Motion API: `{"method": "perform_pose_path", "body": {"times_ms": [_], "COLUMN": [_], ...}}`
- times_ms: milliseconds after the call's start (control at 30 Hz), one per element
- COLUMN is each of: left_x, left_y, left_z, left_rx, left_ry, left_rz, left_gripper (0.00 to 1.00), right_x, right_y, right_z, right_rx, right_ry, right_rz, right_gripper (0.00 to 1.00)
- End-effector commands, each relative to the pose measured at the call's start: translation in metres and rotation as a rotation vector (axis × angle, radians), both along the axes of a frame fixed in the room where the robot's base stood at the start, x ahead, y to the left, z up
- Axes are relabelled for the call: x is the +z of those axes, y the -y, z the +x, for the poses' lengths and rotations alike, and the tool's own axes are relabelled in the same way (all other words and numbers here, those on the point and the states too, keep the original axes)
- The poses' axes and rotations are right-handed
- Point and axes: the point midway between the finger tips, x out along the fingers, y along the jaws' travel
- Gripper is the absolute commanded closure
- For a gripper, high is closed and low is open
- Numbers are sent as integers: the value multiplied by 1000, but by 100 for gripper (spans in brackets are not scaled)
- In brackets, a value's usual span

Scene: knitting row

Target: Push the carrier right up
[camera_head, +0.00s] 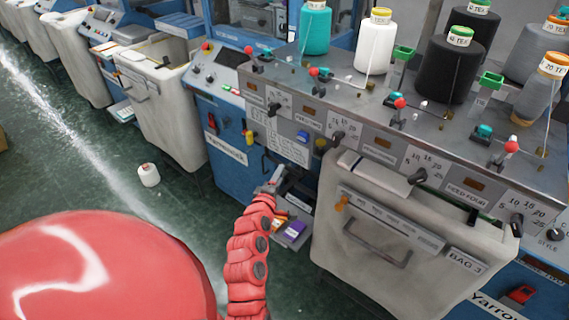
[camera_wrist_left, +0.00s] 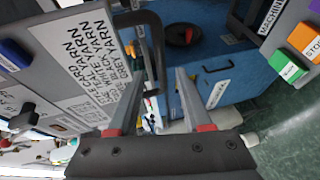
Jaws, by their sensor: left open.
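My left gripper (camera_head: 272,182) reaches up from the bottom of the head view, at the end of my red arm. It is in front of the blue knitting machine, left of the cream bag marked BAG 3 (camera_head: 375,225). In the left wrist view, my left gripper (camera_wrist_left: 160,72) is open, its two grey fingers apart and nothing clearly held. A black bent handle (camera_wrist_left: 152,25) lies close to the left finger; I cannot tell whether they touch. I cannot tell which part is the carrier. My right gripper is not in view.
Yarn cones, one of them white (camera_head: 374,45), stand on the grey machine top. A small shelf with a purple box (camera_head: 294,230) is beside my gripper. A white cone (camera_head: 148,174) is on the green floor. Another bag (camera_head: 165,105) hangs at left. Floor at left is mostly free.

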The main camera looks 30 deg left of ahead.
Motion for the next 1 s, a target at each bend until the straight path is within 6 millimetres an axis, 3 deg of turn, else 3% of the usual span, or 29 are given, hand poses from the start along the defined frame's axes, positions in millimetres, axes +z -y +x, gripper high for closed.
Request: {"method": "perform_pose_path", "body": {"times_ms": [200, 400, 867, 1000], "left_x": [-5, -9, -13, -13], "left_y": [-11, -18, -21, -21], "left_z": [35, 55, 63, 63], "left_rx": [-3, -1, 0, 0], "left_ry": [-2, -1, -2, -2], "left_rz": [-1, 2, -1, -1], "left_gripper": [50, 50, 50, 76], "right_x": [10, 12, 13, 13], "right_y": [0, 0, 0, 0], "right_z": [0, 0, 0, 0], "right_rx": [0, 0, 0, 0], "right_ry": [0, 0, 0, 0], "right_rz": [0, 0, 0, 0], "right_gripper": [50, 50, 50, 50]}}
